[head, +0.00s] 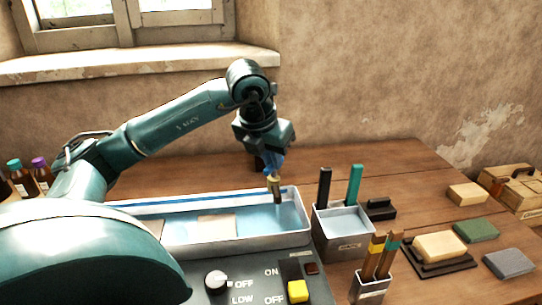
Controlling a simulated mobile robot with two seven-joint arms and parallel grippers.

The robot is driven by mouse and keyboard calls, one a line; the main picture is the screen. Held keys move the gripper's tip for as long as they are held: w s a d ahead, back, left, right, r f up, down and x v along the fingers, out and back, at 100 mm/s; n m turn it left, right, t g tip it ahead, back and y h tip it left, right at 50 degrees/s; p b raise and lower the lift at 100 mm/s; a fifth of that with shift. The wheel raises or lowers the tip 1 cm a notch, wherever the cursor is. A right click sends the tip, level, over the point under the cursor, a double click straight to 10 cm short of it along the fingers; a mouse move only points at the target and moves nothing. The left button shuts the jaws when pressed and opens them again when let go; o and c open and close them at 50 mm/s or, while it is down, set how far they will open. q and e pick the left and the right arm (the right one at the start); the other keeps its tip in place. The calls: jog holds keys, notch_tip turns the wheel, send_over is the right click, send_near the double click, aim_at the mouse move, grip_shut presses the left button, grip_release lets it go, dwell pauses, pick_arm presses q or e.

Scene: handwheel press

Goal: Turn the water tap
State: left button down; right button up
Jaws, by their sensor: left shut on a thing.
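My left gripper (270,158) comes down from above at the back right of the water tray (304,219). It is shut on the top of the water tap (274,187), a small brass-coloured piece with a dark lower end above the tray. The fingers and the tap's handle overlap here, so the handle's exact angle cannot be told. The tray is long and pale-rimmed with blue inside. I cannot tell whether water is running. My right gripper is not in view.
A grey holder (345,246) with a black and a teal stick stands right of the tray. A brush cup (370,288) stands in front. A control panel (252,283) with a knob and yellow switch is at the front.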

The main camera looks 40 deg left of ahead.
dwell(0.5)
pick_arm(q)
jog(key=c, duration=1.5)
grip_release()
jog(key=p+v, duration=0.1)
jog(key=v, duration=1.2)
jog(key=shift+r+p, duration=0.15)
jog(key=shift+p, duration=0.15)
jog(key=shift+d, duration=0.1)
